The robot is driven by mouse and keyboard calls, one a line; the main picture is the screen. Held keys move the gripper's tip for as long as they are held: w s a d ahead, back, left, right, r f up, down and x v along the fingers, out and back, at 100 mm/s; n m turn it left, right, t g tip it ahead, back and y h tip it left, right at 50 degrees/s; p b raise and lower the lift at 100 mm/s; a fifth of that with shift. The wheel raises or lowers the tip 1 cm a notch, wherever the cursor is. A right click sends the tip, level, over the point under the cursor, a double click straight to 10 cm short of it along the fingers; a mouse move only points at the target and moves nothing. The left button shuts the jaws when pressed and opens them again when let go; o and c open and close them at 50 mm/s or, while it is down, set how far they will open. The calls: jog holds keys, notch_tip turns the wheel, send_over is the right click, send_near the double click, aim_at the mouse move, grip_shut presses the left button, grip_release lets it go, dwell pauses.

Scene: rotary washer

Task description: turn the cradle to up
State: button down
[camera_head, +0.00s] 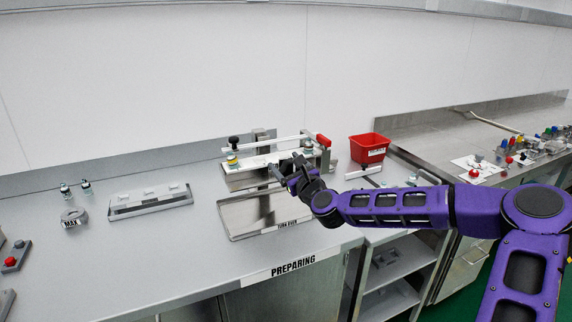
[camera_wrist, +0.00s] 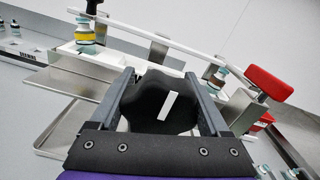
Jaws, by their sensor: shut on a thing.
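The washer's cradle is a long metal holder (camera_head: 248,161) at the back of the counter, and it also shows in the wrist view (camera_wrist: 88,63). A vial with a yellow band (camera_head: 232,161) stands at its left end and another vial (camera_head: 307,146) at its right. A white bar with a red end (camera_head: 322,141) runs above them. My gripper (camera_head: 284,171) is at the front of the washer. In the wrist view my gripper (camera_wrist: 160,76) is shut on a black rounded knob (camera_wrist: 150,110) with a white mark. The fingers hide the knob's sides.
A shallow metal tray (camera_head: 232,222) lies below the washer. A red bin (camera_head: 369,147) stands to the right. A metal rack (camera_head: 150,200), a grey ring marked MAX (camera_head: 74,217) and small vials (camera_head: 86,186) are on the left.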

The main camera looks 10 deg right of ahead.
grip_release()
jog(key=v, duration=1.7)
jog(key=shift+s, duration=0.25)
